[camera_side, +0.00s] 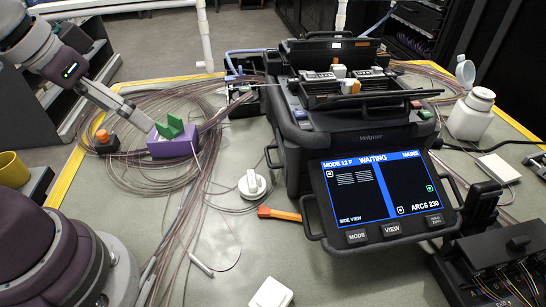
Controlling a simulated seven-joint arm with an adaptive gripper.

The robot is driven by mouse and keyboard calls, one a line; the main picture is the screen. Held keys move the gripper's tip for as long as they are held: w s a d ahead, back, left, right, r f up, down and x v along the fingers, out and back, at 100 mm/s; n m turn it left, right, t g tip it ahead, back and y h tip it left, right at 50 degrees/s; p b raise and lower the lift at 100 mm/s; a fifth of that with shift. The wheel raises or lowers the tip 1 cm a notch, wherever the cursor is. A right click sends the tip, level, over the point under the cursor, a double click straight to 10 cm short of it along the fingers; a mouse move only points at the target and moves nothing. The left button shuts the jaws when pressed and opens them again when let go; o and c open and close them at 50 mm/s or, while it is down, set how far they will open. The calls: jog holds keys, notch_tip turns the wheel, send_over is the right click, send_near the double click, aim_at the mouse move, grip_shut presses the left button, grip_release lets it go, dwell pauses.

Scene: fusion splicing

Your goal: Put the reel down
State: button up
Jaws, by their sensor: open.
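A small white reel-like round piece (252,186) with a raised centre lies on the grey mat, left of the splicer's screen. It is the likeliest reel, though its kind is hard to confirm. My gripper (150,127) reaches in from the upper left and is open. Its tips point at a purple block with a green top (172,143), and I cannot tell whether they touch it. The white piece is well to the right of my gripper and apart from it. Nothing shows between the fingers, which are small and partly hidden here.
Loose fibre coils (125,175) spread around the purple block. The black splicer (345,125), its screen (380,187) reading "WAITING", fills the centre right. An orange tool (280,213) lies beside it. A white box (270,294) sits at the front, with bare mat (330,275) to its right.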

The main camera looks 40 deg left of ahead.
aim_at(248, 180)
jog(key=w+f+n+h, duration=0.1)
jog(key=f+n+h, duration=0.1)
jog(key=f+n, duration=0.2)
jog(key=w+d+f+n+g+h, duration=0.1)
jog(key=w+f+n+h, duration=0.1)
jog(key=f+n, duration=0.3)
jog(key=w+d+f+n+h, duration=0.1)
jog(key=f+n+h, duration=0.3)
jog(key=f+n, duration=0.1)
jog(key=shift+w+n, duration=0.3)
jog(key=shift+n, duration=0.6)
jog(key=n+t, duration=0.1)
jog(key=n, duration=0.1)
jog(key=w+f+n+t+h, duration=0.1)
jog(key=n, duration=0.1)
jog(key=n+t, duration=0.1)
jog(key=n, duration=0.1)
jog(key=shift+w+a+f+n+h, duration=0.15)
jog(key=shift+w+f+n+h, duration=0.1)
jog(key=shift+n+h, duration=0.15)
jog(key=n, duration=0.1)
jog(key=n+t, duration=0.2)
jog(key=shift+w+a+f+n, duration=0.25)
jog(key=shift+w+f+n, duration=0.05)
jog(key=shift+w+n, duration=0.1)
jog(key=x, duration=1)
jog(key=shift+w+a+f, duration=0.2)
jog(key=shift+w, duration=0.15)
jog(key=c, duration=1.3)
